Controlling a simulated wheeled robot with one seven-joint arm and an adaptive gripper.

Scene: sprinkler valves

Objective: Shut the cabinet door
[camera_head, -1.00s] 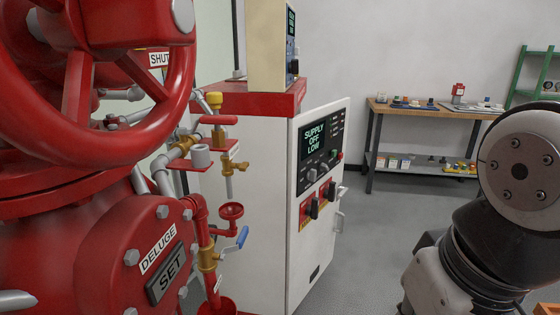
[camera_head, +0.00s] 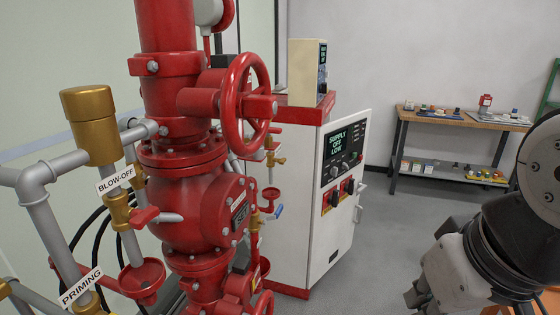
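The cabinet (camera_head: 292,152) is white with a red top and a red base, and stands at the centre behind the red valve assembly. Its white door (camera_head: 342,238) carries a dark display reading "SUPPLY OFF LOW", knobs and red-backed switches. The door stands open at an angle, with its right edge swung out past the cabinet's red top. A door handle (camera_head: 359,206) shows near that right edge. The cabinet's inside is hidden behind the door. Part of my arm shows at the right edge, well apart from the door. My gripper is not in view.
A red valve assembly with a handwheel (camera_head: 246,103), pipes and a brass priming cup fills the left and partly hides the cabinet. A wooden workbench (camera_head: 455,123) stands by the back wall. Grey floor (camera_head: 395,235) is clear between door and arm.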

